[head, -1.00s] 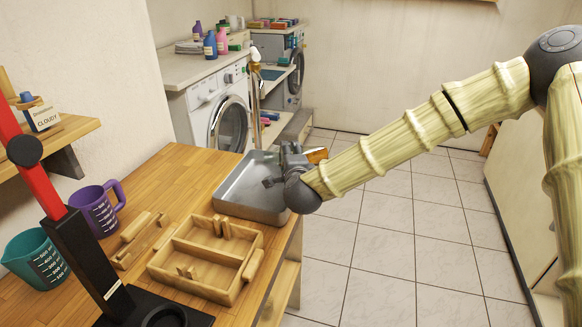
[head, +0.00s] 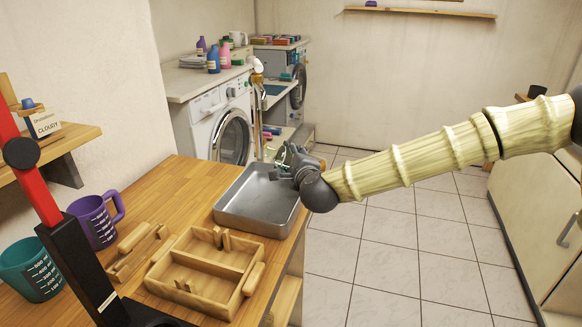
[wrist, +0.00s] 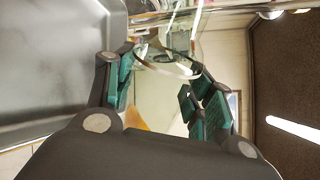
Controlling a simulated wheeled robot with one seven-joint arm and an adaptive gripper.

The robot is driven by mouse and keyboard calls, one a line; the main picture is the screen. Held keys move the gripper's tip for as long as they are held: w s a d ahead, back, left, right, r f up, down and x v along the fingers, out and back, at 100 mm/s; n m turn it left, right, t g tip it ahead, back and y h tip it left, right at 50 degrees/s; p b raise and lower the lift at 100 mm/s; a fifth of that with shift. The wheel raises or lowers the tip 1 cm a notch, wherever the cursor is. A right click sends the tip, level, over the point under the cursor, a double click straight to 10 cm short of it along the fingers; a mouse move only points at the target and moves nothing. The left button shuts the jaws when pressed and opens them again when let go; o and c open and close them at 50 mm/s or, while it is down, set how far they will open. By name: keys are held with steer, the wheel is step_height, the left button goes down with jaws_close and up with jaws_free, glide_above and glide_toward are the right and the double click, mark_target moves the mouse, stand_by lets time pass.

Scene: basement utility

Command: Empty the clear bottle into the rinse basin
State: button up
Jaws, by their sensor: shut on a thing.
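The rinse basin (head: 262,218) is a shallow grey metal tray at the far end of the wooden counter; its side also fills the left of the wrist view (wrist: 50,65). My gripper (head: 286,166) is above the basin's far right corner. In the wrist view its teal-padded fingers (wrist: 165,95) are closed around the clear bottle (wrist: 168,68), whose curved glass edges show between and beyond them. In the head view the bottle is mostly hidden by my gripper. I cannot tell its exact tilt or whether liquid is leaving it.
A tap (head: 258,100) rises behind the basin. A wooden divided caddy (head: 207,270) stands in front of it. Purple (head: 94,222) and teal (head: 32,268) measuring jugs and a red-and-black stand (head: 75,255) are at the left. Tiled floor lies open to the right.

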steer(key=shift+a+r+m, duration=0.1)
steer(key=shift+r+m, duration=0.3)
steer(key=shift+r, duration=0.3)
steer(key=p, duration=0.2)
steer(key=shift+w+r+p, duration=0.1)
steer(key=shift+r+p, duration=0.05)
steer(key=shift+p, duration=0.15)
steer(key=p, duration=0.4)
steer(key=shift+w, duration=0.2)
steer(key=p, duration=0.9)
steer(key=shift+s+f, duration=0.15)
steer(key=shift+f, duration=0.15)
steer(key=shift+s+f+p, duration=0.15)
steer(key=shift+f+p, duration=0.05)
steer(key=shift+p, duration=0.75)
